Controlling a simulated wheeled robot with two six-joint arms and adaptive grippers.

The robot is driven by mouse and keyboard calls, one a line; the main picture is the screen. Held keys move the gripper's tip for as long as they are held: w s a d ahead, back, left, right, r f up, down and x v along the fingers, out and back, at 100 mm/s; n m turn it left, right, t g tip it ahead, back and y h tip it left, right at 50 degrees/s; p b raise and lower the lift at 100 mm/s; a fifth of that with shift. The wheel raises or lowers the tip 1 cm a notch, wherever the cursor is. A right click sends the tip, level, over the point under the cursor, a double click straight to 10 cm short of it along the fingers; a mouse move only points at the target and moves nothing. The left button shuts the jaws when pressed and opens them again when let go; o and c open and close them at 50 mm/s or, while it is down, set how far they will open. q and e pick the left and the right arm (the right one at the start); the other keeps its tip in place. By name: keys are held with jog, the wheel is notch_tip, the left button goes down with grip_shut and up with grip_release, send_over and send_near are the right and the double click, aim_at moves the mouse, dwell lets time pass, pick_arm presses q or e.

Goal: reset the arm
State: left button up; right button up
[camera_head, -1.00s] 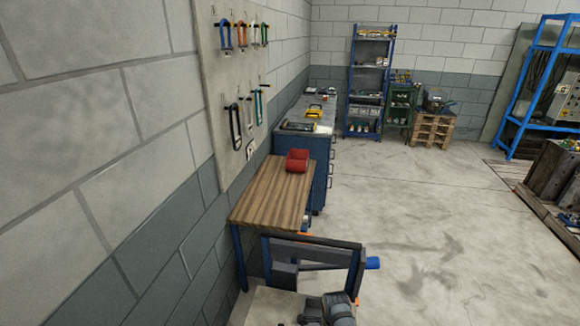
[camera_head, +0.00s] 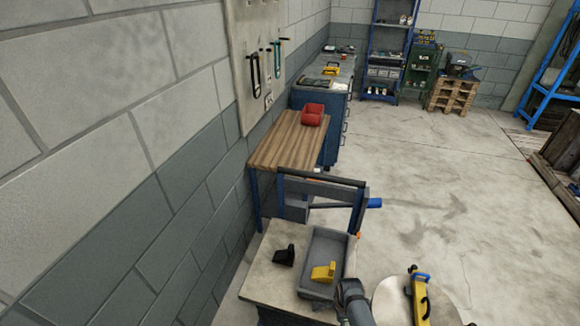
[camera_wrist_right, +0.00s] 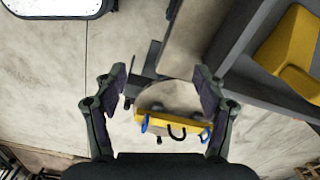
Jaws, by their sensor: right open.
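My right gripper (camera_wrist_right: 162,92) is in the right wrist view with its two dark fingers spread apart. Nothing is between the fingertips; a round pale table top lies below. A yellow tool with blue parts (camera_wrist_right: 170,125) lies there, and it also shows in the head view (camera_head: 420,300) at the bottom right. A grey arm part of mine (camera_head: 354,304) reaches in at the bottom of the head view, beside the grey tray. My left gripper is not in view.
A pale table (camera_head: 262,272) holds a grey tray (camera_head: 344,255) with a yellow piece (camera_head: 323,272) in it and a black piece (camera_head: 285,255) beside it. Behind stand a dark frame (camera_head: 325,178) and a wooden bench (camera_head: 285,140) with a red object (camera_head: 313,114). Floor at the right is open.

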pick_arm(q)
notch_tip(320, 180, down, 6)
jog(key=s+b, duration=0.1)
jog(key=b, duration=0.4)
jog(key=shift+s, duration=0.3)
pick_arm(e)
jog(key=s+d+f+n, duration=0.3)
jog(key=s+f+n, duration=0.3)
jog(key=s, duration=0.5)
jog(key=s+d+f+n, duration=0.4)
jog(key=s+f+n, duration=0.2)
jog(key=s+f, duration=0.3)
jog(key=s+d+f+n+t, duration=0.1)
jog(key=s+d+f+n, duration=0.3)
jog(key=s, duration=0.8)
notch_tip(320, 180, down, 3)
jog(key=shift+s+d+f+n+h, duration=0.2)
jog(key=shift+s+n+h, duration=0.2)
jog(key=shift+n, duration=0.6)
